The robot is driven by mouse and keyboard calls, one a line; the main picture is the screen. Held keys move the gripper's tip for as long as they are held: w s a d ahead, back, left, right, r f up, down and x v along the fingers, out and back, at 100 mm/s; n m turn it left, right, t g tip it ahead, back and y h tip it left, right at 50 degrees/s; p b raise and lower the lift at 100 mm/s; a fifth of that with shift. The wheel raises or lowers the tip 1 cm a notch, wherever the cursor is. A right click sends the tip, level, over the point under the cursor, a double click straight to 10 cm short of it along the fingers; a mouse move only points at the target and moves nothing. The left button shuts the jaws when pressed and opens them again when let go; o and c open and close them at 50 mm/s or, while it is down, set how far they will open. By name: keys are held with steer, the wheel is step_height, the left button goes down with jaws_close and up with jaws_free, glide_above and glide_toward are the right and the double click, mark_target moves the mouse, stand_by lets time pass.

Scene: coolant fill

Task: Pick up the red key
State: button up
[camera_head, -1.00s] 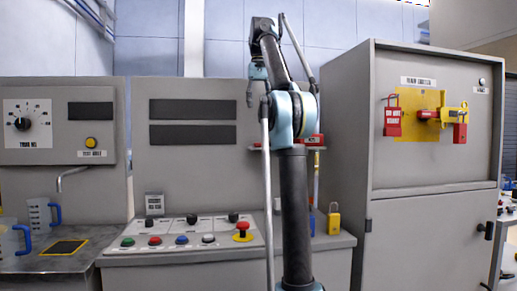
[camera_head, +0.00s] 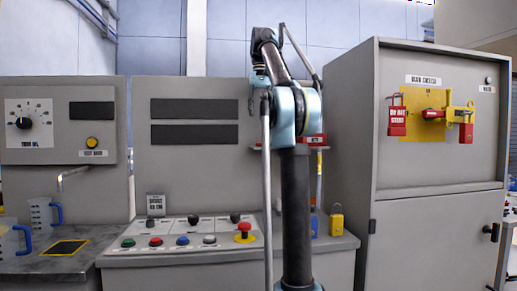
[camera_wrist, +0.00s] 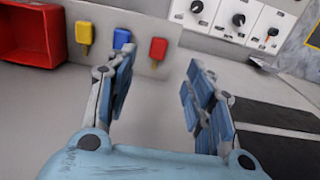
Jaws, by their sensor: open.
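The red key (camera_wrist: 158,48) is in the wrist view, at the top centre, with a red head and a thin metal part below it. A blue key (camera_wrist: 122,39) and a yellow key (camera_wrist: 85,36) are in a row to its left. My gripper (camera_wrist: 159,64) is open and empty, its two blue-padded fingers spread wide. The red key appears between the fingertips in the picture but beyond them, and I see no contact.
A red open box (camera_wrist: 28,40) lies left of the keys. A control panel with black knobs (camera_wrist: 240,19) is at the upper right. In the head view, a yellow padlock (camera_head: 336,222) stands on the console, and red padlocks (camera_head: 397,122) hang on the right cabinet.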

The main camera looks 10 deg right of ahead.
mark_target(259, 144)
steer(key=shift+f, duration=6.25)
steer(key=shift+c, duration=0.3)
steer(key=c, duration=0.9)
